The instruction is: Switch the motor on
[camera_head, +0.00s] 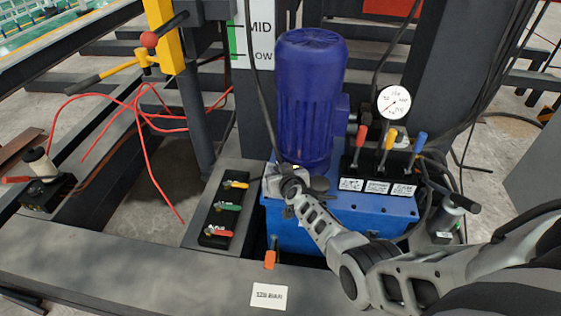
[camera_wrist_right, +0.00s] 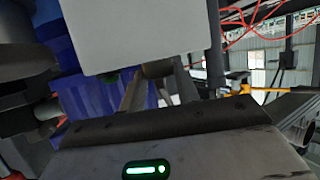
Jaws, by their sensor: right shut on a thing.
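The motor (camera_head: 310,95) is a dark blue ribbed cylinder standing on a blue tank (camera_head: 340,205); blue also shows at the left of the right wrist view (camera_wrist_right: 95,105). My right gripper (camera_head: 284,178) is at the motor's lower left, with my arm coming in from the lower right. In the right wrist view the two fingers (camera_wrist_right: 158,88) are closed around a small brownish knob-like part (camera_wrist_right: 158,68). A pale box (camera_wrist_right: 140,35) with a bit of green under its edge is close by and hides much. I cannot make out the switch's setting. My left gripper is not in view.
Red, yellow and blue levers (camera_head: 387,140) and a pressure gauge (camera_head: 394,102) stand right of the motor. A panel with yellow, green and red valve handles (camera_head: 226,210) lies left. Red hoses (camera_head: 150,115) and a yellow lever (camera_head: 100,77) are further left.

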